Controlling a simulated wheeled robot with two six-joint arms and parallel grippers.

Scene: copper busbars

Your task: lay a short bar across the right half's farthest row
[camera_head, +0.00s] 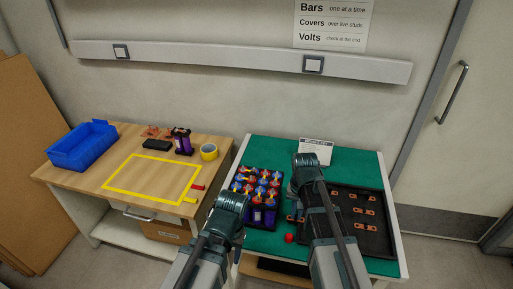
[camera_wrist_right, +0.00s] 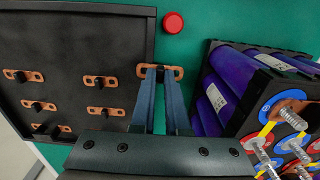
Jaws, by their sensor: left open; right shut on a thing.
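My right gripper (camera_wrist_right: 160,72) is shut on a short copper bar (camera_wrist_right: 176,71), which it grips near the middle. In the right wrist view the bar is over the gap between the black tray (camera_wrist_right: 80,9) and the battery module (camera_wrist_right: 285,67). In the head view the bar's end shows beside the right arm (camera_head: 292,218). The module (camera_head: 247,222) has purple cells and threaded studs with red and blue rings; the right arm stands just right of it. My left gripper (camera_head: 230,203) is at the module's front left corner; its fingertips are hidden.
Several short bars with black grips lie in the tray (camera_head: 380,246). A red round piece (camera_head: 289,238) lies on the green mat (camera_head: 268,246). A white sign (camera_head: 316,150) stands behind. The left table holds a blue bin (camera_head: 82,145) and a yellow tape roll (camera_head: 209,152).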

